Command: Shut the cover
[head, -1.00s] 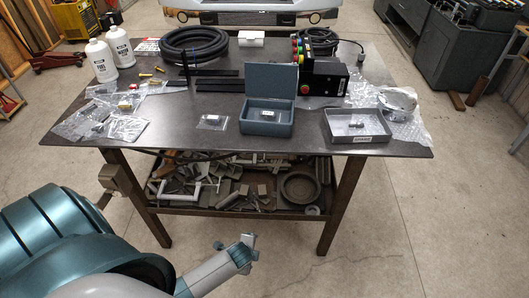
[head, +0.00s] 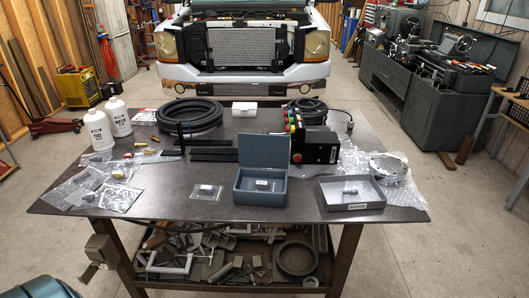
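A blue-grey box (head: 259,196) stands near the front middle of the dark table, with a small labelled item inside. Its hinged cover (head: 262,149) stands open, upright at the back of the box. No gripper shows in the head view now. Only a teal piece of my own arm shows at the lower left corner. No hand is at the box or its cover.
On the table (head: 160,206), a grey tray (head: 350,206) stands right of the box and a flat plastic bag (head: 207,192) lies left of it. A black control box (head: 316,146) stands close behind the cover's right side. White bottles (head: 117,118) stand at the left.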

